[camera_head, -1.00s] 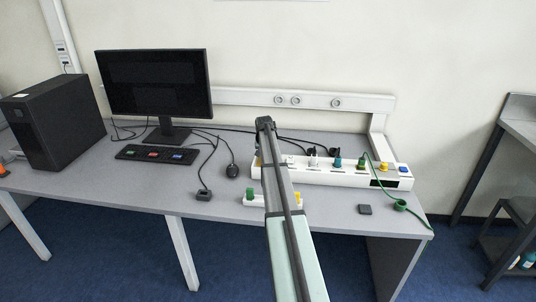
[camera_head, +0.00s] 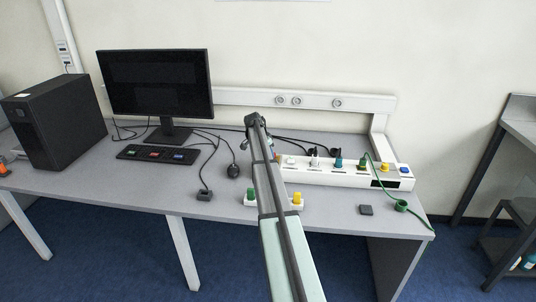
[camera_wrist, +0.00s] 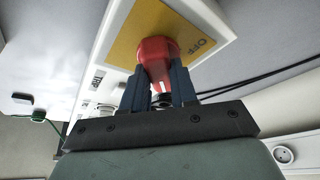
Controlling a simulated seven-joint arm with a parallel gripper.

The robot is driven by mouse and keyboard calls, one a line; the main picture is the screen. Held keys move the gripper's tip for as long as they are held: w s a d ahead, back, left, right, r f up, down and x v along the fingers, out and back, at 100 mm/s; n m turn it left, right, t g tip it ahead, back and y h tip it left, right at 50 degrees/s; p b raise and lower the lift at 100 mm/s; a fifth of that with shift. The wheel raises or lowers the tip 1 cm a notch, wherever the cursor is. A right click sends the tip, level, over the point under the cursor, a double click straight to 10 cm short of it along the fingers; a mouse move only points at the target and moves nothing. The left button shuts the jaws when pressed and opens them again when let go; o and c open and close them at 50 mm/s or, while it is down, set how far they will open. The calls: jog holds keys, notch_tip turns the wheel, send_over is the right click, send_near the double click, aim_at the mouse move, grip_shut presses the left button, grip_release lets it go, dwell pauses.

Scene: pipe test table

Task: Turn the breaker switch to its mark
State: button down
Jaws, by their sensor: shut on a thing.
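The breaker switch (camera_wrist: 156,55) is a red knob on a yellow plate (camera_wrist: 190,25) lettered OFF, seen in the wrist view. My gripper (camera_wrist: 158,85) has its two dark fingers on either side of the knob and is shut on it. A small white line shows on the knob's lower part between the fingers. In the head view my gripper (camera_head: 254,120) is at the left end of the white power strip (camera_head: 340,178), and my arm hides the switch there. I cannot make out the target mark.
Several coloured plugs and knobs, including a teal one (camera_head: 338,160), stand along the strip. A small white block (camera_head: 270,205) with green and yellow knobs lies in front. A monitor (camera_head: 155,82), keyboard (camera_head: 158,153) and mouse (camera_head: 233,171) are to the left. A green cord (camera_head: 401,205) hangs at right.

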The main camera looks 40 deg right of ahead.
jog(key=shift+s+a+f, duration=0.1)
jog(key=shift+a+f, duration=0.05)
jog(key=shift+f, duration=0.15)
jog(key=c, duration=0.9)
grip_release()
jog(key=shift+r, duration=0.1)
jog(key=v, duration=1.3)
jog(key=shift+r, duration=0.4)
